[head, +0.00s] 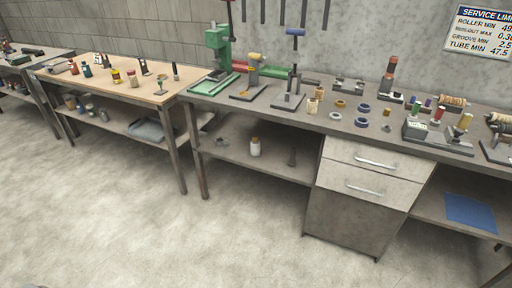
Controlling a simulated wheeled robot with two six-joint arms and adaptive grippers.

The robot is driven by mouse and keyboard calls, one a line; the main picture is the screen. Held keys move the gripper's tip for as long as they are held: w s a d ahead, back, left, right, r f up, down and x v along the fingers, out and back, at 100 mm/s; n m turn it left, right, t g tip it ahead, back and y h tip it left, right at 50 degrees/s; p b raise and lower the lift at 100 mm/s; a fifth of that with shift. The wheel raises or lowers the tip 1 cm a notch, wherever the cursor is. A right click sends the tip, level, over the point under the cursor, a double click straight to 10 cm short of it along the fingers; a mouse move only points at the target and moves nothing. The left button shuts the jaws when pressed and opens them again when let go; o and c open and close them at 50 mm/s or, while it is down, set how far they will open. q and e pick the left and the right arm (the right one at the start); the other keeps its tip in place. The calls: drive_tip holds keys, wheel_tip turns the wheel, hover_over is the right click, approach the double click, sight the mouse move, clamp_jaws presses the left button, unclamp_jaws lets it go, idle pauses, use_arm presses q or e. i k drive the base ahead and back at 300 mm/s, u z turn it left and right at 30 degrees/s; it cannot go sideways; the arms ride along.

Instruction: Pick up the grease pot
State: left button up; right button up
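I cannot tell for sure which item is the grease pot. All are small and far off, and labels cannot be read. Neither of my grippers is in view.
The wood-topped bench (152,97) and the grey bench (215,104) stand along the wall. A green press (217,48), rollers, rings and fixtures crowd the grey bench. A drawer cabinet (345,205) stands below it. The concrete floor (130,230) in front is clear.

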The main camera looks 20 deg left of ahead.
sight(255, 148)
drive_tip(key=k, duration=0.65)
drive_tip(key=u, duration=0.6)
drive_tip(key=i, duration=0.7)
drive_tip(key=u, duration=0.7)
drive_tip(key=i, duration=1.2)
drive_tip(key=z, duration=1.2)
drive_tip(key=i, duration=0.65)
drive_tip(key=z, duration=0.75)
